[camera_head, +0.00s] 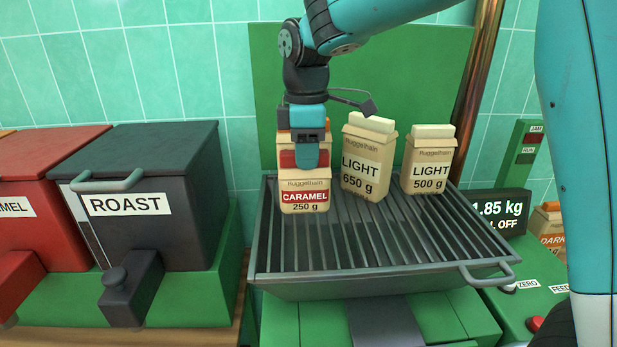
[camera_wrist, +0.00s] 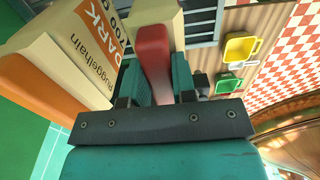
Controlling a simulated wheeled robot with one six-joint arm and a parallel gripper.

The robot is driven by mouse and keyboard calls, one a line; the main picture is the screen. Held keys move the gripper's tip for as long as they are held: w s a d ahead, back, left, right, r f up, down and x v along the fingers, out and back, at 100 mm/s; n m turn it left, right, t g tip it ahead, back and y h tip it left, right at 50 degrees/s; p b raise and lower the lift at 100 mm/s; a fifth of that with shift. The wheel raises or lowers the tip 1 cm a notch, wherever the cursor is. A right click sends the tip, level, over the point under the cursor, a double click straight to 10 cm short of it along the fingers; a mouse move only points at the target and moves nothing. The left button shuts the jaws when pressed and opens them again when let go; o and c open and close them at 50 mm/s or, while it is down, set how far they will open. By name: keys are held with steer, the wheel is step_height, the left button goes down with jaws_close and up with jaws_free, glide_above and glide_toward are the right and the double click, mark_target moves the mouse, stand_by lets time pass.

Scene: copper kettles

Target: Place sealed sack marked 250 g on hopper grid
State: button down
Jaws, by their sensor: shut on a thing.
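My gripper (camera_head: 307,158) is shut on the sack marked CARAMEL 250 g (camera_head: 304,207), a tan paper sack with a red folded top and red label. The sack is upright over the back left of the hopper grid (camera_head: 340,245). Its base is at or just above the slats; I cannot tell whether it touches. In the wrist view the sack's red top (camera_wrist: 153,55) sits between the two fingers (camera_wrist: 158,82). The head view hides its upper part behind the gripper.
A DARK 700 g sack (camera_wrist: 62,55) stands close beside the held one, mostly hidden in the head view. LIGHT 650 g (camera_head: 366,160) and LIGHT 500 g (camera_head: 430,165) stand to the right. The front grid is clear. A display (camera_head: 500,213) reads 1.85 kg.

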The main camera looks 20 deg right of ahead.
mark_target(306, 182)
steer(key=shift+f+p, duration=0.5)
steer(key=shift+f, duration=2.45)
steer(key=shift+f, duration=0.15)
steer(key=c, duration=0.9)
jaws_free()
step_height(306, 182, up, 12)
steer(key=shift+s+r+b, duration=0.1)
steer(key=shift+r+b, duration=0.05)
steer(key=shift+b, duration=0.9)
steer(key=s+a+f+m+y, duration=0.1)
steer(key=s+f+m, duration=0.1)
steer(key=s, duration=0.6)
steer(key=s+a+f+m+y, duration=0.1)
steer(key=s+a+f+m, duration=0.1)
steer(key=s, duration=0.7)
steer(key=s+a+f+m+y, duration=0.1)
steer(key=s+f+m+y, duration=0.1)
steer(key=s+f, duration=0.3)
steer(key=shift+s+a+f+m, duration=0.2)
steer(key=shift+s+m, duration=0.15)
steer(key=shift+s, duration=0.5)
steer(key=shift+s+a+f+m, duration=0.15)
steer(key=shift+s+m, duration=0.2)
steer(key=shift+s, duration=0.5)
